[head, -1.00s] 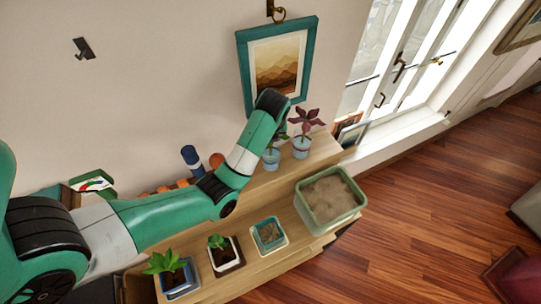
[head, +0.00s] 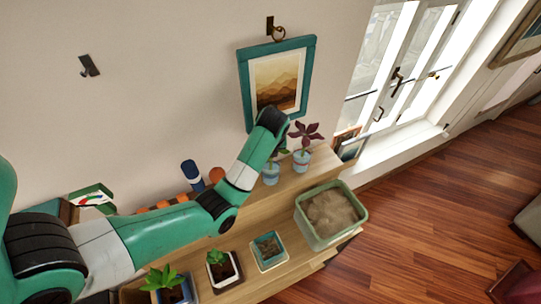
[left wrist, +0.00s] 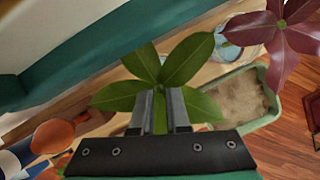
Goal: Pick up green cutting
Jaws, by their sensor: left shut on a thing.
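The green cutting (left wrist: 163,70) has broad pointed leaves. In the left wrist view it stands between the two fingers of my left gripper (left wrist: 163,95), which is shut on it low among the leaves. In the head view my own left arm hides the gripper and most of the cutting; a few green leaves (head: 282,152) show above a light blue cup (head: 271,175). I cannot tell whether its stem is still in the cup. My right gripper is in neither view.
A red-leaved plant (head: 305,133) in another light blue cup (head: 301,161) stands close to the right. A green planter with soil (head: 330,213) and several small pots line the wooden shelf. A teal-framed picture (head: 276,82) hangs just behind my wrist.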

